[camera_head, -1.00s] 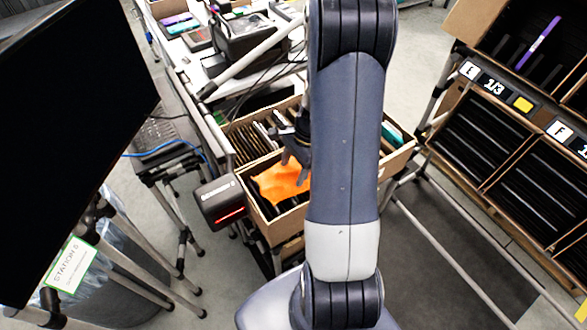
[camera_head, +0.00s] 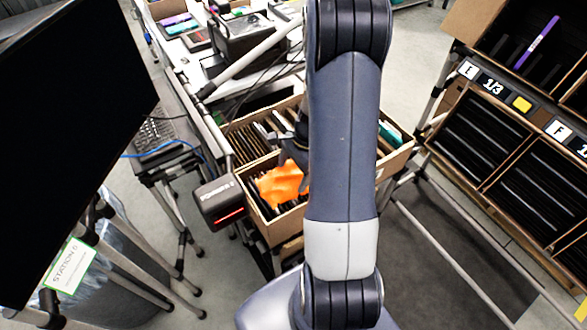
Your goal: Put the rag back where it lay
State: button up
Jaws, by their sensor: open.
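The orange rag (camera_head: 280,184) lies crumpled on top of the upright items in the near part of the tilted carton (camera_head: 272,233). Its right end is hidden behind my arm. My gripper (camera_head: 293,152) is just above and behind the rag, partly hidden by my arm. The fingers are dark and small here, and I cannot see clearly whether they touch the rag.
A black scanner box (camera_head: 223,202) with a red light sits at the carton's left edge. A black monitor (camera_head: 70,120) fills the left. A rack of slotted cartons (camera_head: 490,150) stands at the right. A white workbench (camera_head: 180,50) is behind.

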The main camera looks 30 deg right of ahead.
jog(key=b+v, duration=0.1)
jog(key=v, duration=1.1)
jog(key=shift+r, duration=0.15)
